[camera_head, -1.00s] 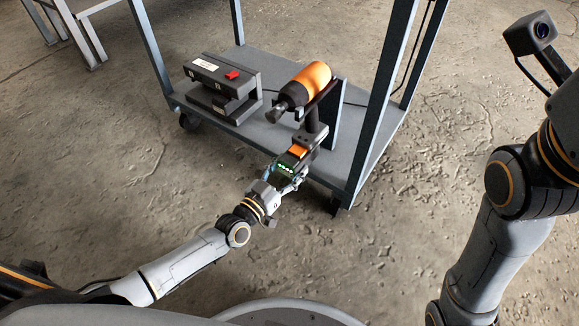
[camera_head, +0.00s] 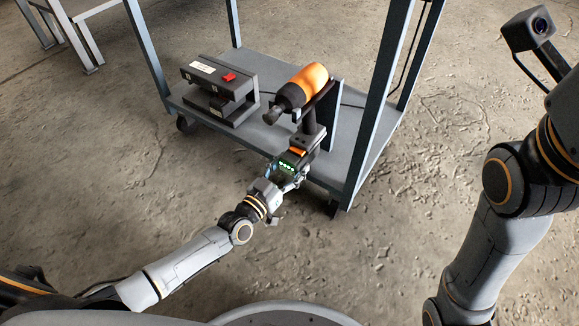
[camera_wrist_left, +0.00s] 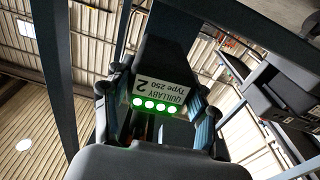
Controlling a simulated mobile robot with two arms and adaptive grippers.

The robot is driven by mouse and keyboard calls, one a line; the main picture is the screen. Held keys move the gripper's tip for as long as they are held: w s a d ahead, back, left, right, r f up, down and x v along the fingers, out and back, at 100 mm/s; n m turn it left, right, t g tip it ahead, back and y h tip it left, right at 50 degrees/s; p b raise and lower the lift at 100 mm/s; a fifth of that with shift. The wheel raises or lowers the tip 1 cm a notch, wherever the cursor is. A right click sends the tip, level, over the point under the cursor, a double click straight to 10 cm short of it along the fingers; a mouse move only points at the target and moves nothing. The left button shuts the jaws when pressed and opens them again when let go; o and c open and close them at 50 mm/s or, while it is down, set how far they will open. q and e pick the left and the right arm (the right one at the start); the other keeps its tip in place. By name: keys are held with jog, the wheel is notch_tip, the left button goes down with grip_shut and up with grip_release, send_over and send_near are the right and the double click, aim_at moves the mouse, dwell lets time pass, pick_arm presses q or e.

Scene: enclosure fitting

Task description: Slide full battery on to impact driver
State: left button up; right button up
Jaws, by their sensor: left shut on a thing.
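The impact driver (camera_head: 308,82), orange and black, rests in a stand on the cart shelf, its handle pointing down. The battery (camera_head: 289,162), dark with an orange part and lit green lights, is at the foot of the driver's handle. My left gripper (camera_head: 286,174) is shut on the battery from the near side. In the left wrist view the battery (camera_wrist_left: 165,88) sits between the two fingers, with its label and a row of green lights facing me. I cannot tell whether it is seated on the driver. My right gripper is out of frame; only the right arm shows.
A black charger-like unit (camera_head: 220,92) with a red part on top stands left of the driver on the grey cart shelf (camera_head: 350,150). A cart post (camera_head: 382,95) rises on the right. The concrete floor around the cart is clear.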

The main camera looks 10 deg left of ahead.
pick_arm(q)
jog(key=shift+x, duration=1.15)
jog(key=shift+r, duration=0.15)
